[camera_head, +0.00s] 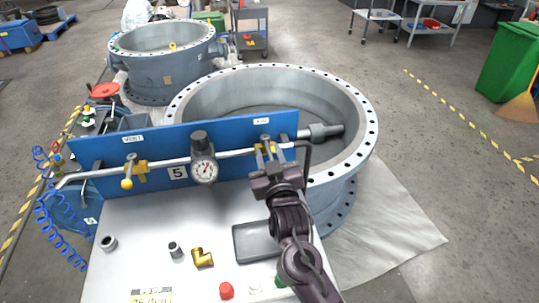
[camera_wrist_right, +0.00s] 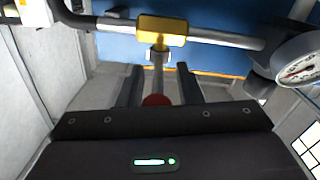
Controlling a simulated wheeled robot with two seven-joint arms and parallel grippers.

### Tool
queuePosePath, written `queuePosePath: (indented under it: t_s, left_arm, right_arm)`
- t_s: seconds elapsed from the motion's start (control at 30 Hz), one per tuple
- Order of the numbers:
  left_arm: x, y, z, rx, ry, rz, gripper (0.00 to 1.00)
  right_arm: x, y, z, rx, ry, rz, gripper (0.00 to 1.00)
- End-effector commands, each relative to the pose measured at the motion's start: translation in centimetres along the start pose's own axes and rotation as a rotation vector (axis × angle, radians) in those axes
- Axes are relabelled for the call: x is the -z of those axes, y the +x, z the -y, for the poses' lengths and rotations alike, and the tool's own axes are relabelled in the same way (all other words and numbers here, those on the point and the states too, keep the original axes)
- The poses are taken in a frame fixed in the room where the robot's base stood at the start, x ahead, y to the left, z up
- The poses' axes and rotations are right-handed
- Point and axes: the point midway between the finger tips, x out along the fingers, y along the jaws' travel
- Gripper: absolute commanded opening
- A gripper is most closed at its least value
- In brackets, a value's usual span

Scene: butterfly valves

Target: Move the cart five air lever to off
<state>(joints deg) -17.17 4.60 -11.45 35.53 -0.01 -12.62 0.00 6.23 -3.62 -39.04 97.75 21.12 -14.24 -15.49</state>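The cart (camera_head: 140,225) has a white top and a blue panel (camera_head: 102,150) marked 5. A pipe with a gauge (camera_head: 204,160) runs along the panel. The right yellow valve (camera_head: 265,147) sits under a small label too small to read surely. My right gripper (camera_head: 266,163) is in front of it. In the right wrist view the yellow valve body (camera_wrist_right: 162,30) has a silvery lever stem (camera_wrist_right: 158,72) pointing at my gripper, with a dark red end. My right fingers (camera_wrist_right: 160,80) are open, one on each side of the stem, with gaps. My left gripper is out of view.
A left yellow valve (camera_head: 128,172) is on the same pipe. Loose fittings, a brass elbow (camera_head: 202,258), a grey tray (camera_head: 255,241) and a red button (camera_head: 226,291) are on the cart top. A large flanged ring (camera_head: 365,130) stands close behind the panel.

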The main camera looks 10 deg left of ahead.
Motion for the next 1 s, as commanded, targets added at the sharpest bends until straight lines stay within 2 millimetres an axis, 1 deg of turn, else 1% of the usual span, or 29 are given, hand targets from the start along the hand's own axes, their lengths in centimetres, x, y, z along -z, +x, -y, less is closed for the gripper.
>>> queuePosePath:
  t_s: [0.07,0.17,0.3,0.4,0.5,0.63,1.0]
  left_arm:
    - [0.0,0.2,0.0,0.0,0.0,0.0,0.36]
    - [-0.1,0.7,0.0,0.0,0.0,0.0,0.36]
    - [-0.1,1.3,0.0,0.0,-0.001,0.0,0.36]
    - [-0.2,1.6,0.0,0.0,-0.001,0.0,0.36]
    - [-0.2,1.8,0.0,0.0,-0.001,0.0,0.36]
    - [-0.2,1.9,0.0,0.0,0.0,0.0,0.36]
    - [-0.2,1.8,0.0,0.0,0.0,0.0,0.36]
  right_arm:
    - [-0.1,-0.6,0.0,0.001,0.0,0.0,0.32]
    - [-0.3,-1.9,0.1,0.001,0.0,0.001,0.32]
    - [-0.3,-4.5,0.2,0.002,0.0,0.001,0.32]
    - [-0.3,-6.0,0.2,0.002,0.001,0.002,0.32]
    - [-0.2,-7.0,0.2,0.003,-0.001,0.001,0.32]
    - [-0.1,-7.6,0.2,0.002,-0.001,0.001,0.32]
    - [0.0,-7.7,0.1,0.002,-0.001,0.0,0.32]
